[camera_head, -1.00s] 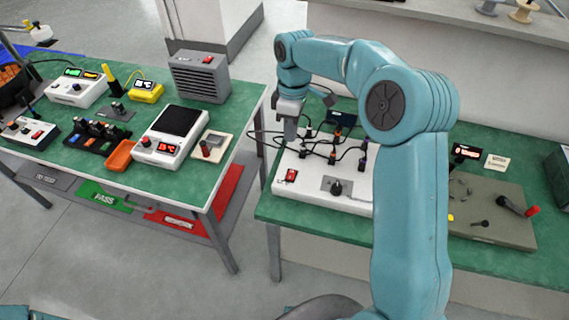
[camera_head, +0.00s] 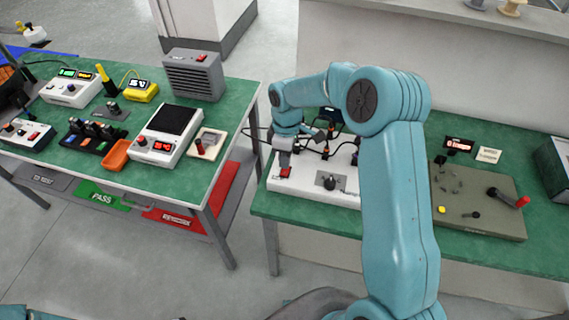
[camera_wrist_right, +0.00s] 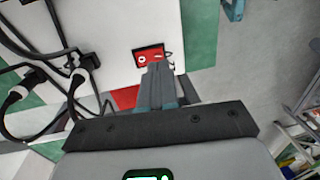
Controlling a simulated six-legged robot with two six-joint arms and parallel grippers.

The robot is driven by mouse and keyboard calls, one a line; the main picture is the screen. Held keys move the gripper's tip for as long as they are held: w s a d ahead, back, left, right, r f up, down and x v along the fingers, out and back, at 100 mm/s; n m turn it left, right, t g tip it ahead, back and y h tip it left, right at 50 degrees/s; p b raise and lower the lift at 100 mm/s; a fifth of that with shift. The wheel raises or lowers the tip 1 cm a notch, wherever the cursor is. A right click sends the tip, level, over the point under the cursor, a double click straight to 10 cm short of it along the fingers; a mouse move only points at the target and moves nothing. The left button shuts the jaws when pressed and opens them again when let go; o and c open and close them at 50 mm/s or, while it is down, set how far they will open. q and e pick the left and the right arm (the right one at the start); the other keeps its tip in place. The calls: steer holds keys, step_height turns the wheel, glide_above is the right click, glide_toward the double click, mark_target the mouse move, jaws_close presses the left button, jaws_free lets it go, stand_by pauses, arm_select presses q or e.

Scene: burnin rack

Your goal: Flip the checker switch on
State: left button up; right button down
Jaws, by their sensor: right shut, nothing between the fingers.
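A white box (camera_head: 315,199) with a red rocker switch (camera_head: 285,172) at its front left corner stands on the right green table. My right gripper (camera_head: 284,158) is shut and empty, pointing down just at the switch. In the wrist view its closed fingers (camera_wrist_right: 157,82) overlap the switch's lower edge; I cannot tell whether they touch it. My left gripper is not in view.
Black cables (camera_wrist_right: 48,90) plug into the white box beside the gripper. An olive panel (camera_head: 490,222) with a red-tipped lever stands to the right. The left table (camera_head: 230,105) holds several devices, with a gap between the tables.

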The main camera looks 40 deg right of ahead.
mark_target(285, 174)
steer(key=shift+s+f, duration=0.25)
steer(key=shift+f, duration=0.8)
steer(key=shift+w+a+f, duration=0.15)
steer(key=shift+f, duration=0.4)
steer(key=shift+r, duration=0.1)
steer(key=shift+f+b, duration=0.5)
steer(key=shift+f, duration=0.1)
steer(key=shift+s+a+r+p, duration=0.1)
steer(key=shift+s+r+p, duration=0.15)
steer(key=shift+r+p, duration=0.1)
steer(key=shift+w, duration=0.1)
